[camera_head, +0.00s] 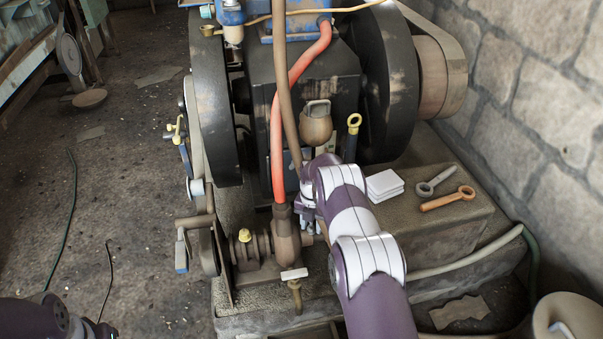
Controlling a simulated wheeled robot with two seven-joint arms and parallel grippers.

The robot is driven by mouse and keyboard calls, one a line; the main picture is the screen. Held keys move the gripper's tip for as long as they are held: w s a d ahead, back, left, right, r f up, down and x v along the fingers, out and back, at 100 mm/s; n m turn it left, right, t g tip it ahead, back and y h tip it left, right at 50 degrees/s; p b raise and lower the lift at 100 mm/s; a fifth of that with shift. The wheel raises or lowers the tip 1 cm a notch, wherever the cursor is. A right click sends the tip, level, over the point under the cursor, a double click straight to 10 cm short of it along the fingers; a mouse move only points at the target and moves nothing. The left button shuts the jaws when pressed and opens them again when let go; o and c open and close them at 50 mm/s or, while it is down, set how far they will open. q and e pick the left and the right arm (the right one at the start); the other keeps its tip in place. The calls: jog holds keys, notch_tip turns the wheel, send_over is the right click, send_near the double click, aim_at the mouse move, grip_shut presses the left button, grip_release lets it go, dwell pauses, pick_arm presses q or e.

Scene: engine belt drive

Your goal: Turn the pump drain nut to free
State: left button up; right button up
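The pump (286,243) is a rusty brown body low on the front of the engine, with a red hose (276,150) coming down into its top. My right arm comes in from the lower right, and its gripper (306,218) is at the right side of the pump, close to or touching it. The wrist and pump hide most of the fingers, so I cannot tell whether they are open or shut. I cannot make out the drain nut; it may be behind the gripper. A brass tap (296,292) with a pale handle hangs below the pump.
Two large black flywheels (392,80) flank the engine. A grey wrench (436,181), an orange wrench (448,199) and a white stack (384,186) lie on the stone plinth to the right. A stone wall (540,80) bounds the right; open floor (130,190) lies left.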

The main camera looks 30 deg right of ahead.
jog(key=m, duration=0.5)
jog(key=shift+w+a+f+b, duration=0.1)
jog(key=shift+w+a+b, duration=0.05)
jog(key=shift+b, duration=0.25)
jog(key=m, duration=0.1)
jog(key=m+b, duration=0.1)
jog(key=m, duration=0.1)
jog(key=m+b, duration=0.1)
jog(key=m, duration=0.1)
jog(key=shift+f, duration=0.25)
jog(key=shift+r+m, duration=0.8)
jog(key=shift+r, duration=0.1)
notch_tip(320, 180, up, 12)
jog(key=p, duration=0.6)
notch_tip(320, 180, up, 24)
jog(key=m+p, duration=0.6)
jog(key=p, duration=1)
send_over(311, 227)
jog(key=s+a, duration=0.8)
jog(key=a, duration=0.1)
jog(key=shift+s+r+m+t, duration=0.25)
jog(key=shift+s+m+t, duration=0.05)
